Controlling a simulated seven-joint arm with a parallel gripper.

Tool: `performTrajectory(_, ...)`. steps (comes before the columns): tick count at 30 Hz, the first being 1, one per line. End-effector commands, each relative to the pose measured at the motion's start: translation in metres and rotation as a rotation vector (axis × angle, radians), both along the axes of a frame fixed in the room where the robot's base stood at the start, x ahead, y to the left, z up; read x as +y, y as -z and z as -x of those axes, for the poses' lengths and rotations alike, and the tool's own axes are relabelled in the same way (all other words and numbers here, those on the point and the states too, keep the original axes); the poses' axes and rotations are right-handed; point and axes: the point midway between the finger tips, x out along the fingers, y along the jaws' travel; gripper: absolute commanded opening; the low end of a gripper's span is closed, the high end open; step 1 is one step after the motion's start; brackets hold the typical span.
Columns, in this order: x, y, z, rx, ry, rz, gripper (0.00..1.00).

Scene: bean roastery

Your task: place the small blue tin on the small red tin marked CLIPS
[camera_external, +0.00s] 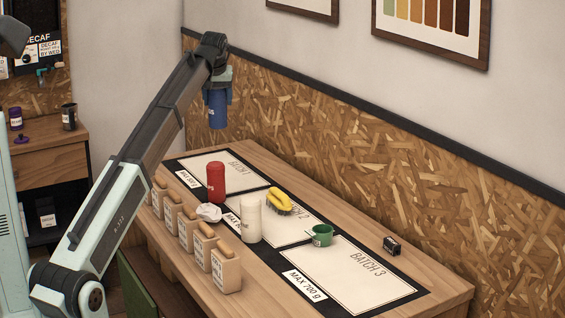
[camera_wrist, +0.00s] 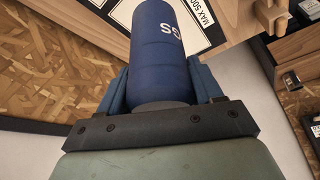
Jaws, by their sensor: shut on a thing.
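My gripper (camera_external: 218,92) is shut on a blue tin (camera_external: 217,112), held high in the air above the far left end of the table. The red cylinder does not show in the wrist view.
A small dark box (camera_external: 391,245) stands right. The BATCH 3 panel (camera_external: 350,282) is clear.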

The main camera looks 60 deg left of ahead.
Motion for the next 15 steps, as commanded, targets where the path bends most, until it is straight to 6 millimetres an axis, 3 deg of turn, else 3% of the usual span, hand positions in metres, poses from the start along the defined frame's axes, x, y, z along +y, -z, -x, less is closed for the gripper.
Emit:
performTrajectory(6, -0.013, 0.012, 0.020, -0.001, -0.030, 0.000, 0.25)
performTrajectory(11, -0.015, 0.023, 0.023, -0.001, -0.046, 0.000, 0.25)
performTrajectory(15, -0.015, 0.044, 0.023, 0.001, -0.047, 0.001, 0.25)
